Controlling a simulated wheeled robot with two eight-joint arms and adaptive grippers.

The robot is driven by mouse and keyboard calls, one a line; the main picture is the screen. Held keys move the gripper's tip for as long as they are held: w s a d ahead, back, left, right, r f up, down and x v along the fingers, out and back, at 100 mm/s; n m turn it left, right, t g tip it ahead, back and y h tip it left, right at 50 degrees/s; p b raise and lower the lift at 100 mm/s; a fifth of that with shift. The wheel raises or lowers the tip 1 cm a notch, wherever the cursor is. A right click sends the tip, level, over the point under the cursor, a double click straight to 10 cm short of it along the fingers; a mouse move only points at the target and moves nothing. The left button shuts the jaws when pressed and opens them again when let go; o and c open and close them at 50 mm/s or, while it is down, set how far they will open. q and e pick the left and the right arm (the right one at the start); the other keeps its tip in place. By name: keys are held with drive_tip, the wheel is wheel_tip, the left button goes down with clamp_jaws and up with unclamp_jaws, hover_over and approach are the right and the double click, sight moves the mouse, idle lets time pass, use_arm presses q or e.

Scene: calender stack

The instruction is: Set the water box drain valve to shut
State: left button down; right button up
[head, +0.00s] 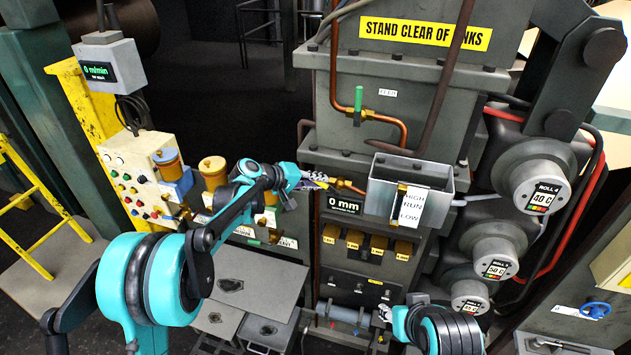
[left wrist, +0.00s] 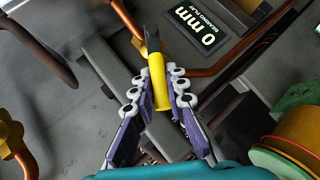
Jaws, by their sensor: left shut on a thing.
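The open-topped metal water box (head: 388,192) carries a HIGH/RUN/LOW gauge plate (head: 408,207). A copper pipe with a brass fitting (head: 345,186) runs from its left side. My left gripper (head: 323,180) is at the end of this pipe, left of the box. In the left wrist view, its purple fingers (left wrist: 165,100) are shut on a yellow-sleeved lever (left wrist: 159,78) with a dark metal tip. I cannot tell the valve's exact setting; the gripper hides part of it. My right arm is low at the centre right; its gripper (head: 386,313) shows too little to tell its state.
A green-handled valve (head: 358,103) stands on the pipe above. The 0 mm display (head: 344,204) is just below my left gripper. Ochre canisters (head: 213,172) and a button panel (head: 140,180) stand to the left. Rolls with temperature displays (head: 535,190) are at the right.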

sight(329, 187)
use_arm(q)
drive_tip(key=r+m+y, duration=0.1)
drive_tip(key=d+r+y+p, duration=0.1)
drive_tip(key=y, duration=0.1)
drive_tip(key=shift+s+d+m, duration=0.25)
drive_tip(key=shift+d+m, duration=0.05)
drive_tip(key=shift+m, duration=0.1)
drive_tip(key=d+y, duration=0.1)
drive_tip(key=r+m+y+p, duration=0.1)
drive_tip(key=shift+s+d+t+y, duration=0.3)
drive_tip(key=shift+d+t, duration=0.1)
drive_tip(key=shift+s+d+m+t+y, duration=0.2)
drive_tip(key=shift+d+m+t+y, duration=0.1)
drive_tip(key=shift+d+m+y, duration=0.4)
drive_tip(key=shift+s+d+m+t+y, duration=0.2)
drive_tip(key=shift+d+m+t+y, duration=0.15)
drive_tip(key=shift+y, duration=0.55)
drive_tip(key=c, duration=1.5)
unclamp_jaws()
drive_tip(key=shift+d, duration=0.1)
drive_tip(key=shift+r, duration=0.1)
drive_tip(key=v, duration=1.2)
